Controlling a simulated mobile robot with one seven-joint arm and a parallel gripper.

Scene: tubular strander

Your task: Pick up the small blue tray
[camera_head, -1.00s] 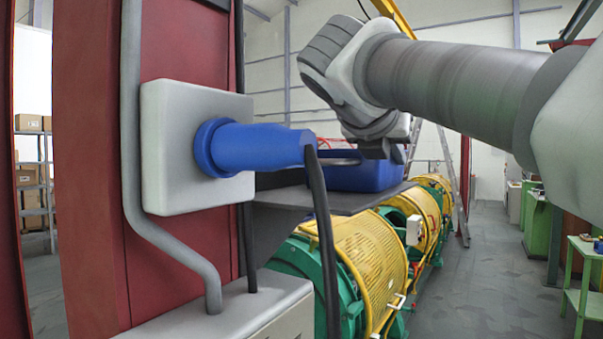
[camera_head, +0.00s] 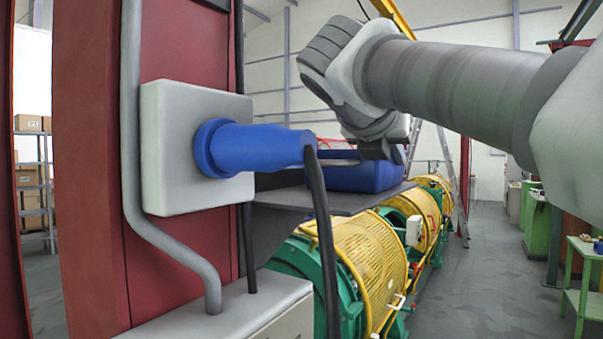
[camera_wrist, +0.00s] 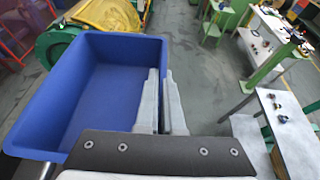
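The small blue tray (camera_head: 368,178) rests on a dark flat shelf (camera_head: 340,202) behind the blue plug in the head view. In the wrist view the tray (camera_wrist: 108,95) is open-topped and looks empty, with its right wall at my gripper (camera_wrist: 162,85). One grey finger is inside the tray and the other outside, close together with the wall between them. In the head view my gripper (camera_head: 383,154) points down at the tray's near right rim. The fingers look shut on that wall. The tray's lower left part is hidden by the plug and cable.
A large blue plug (camera_head: 255,147) sticks out of a grey box (camera_head: 165,185) on a red column, with a black cable hanging down. Yellow-caged green machinery (camera_head: 365,265) runs below the shelf. Green tables (camera_head: 585,275) stand at the right; the floor between is clear.

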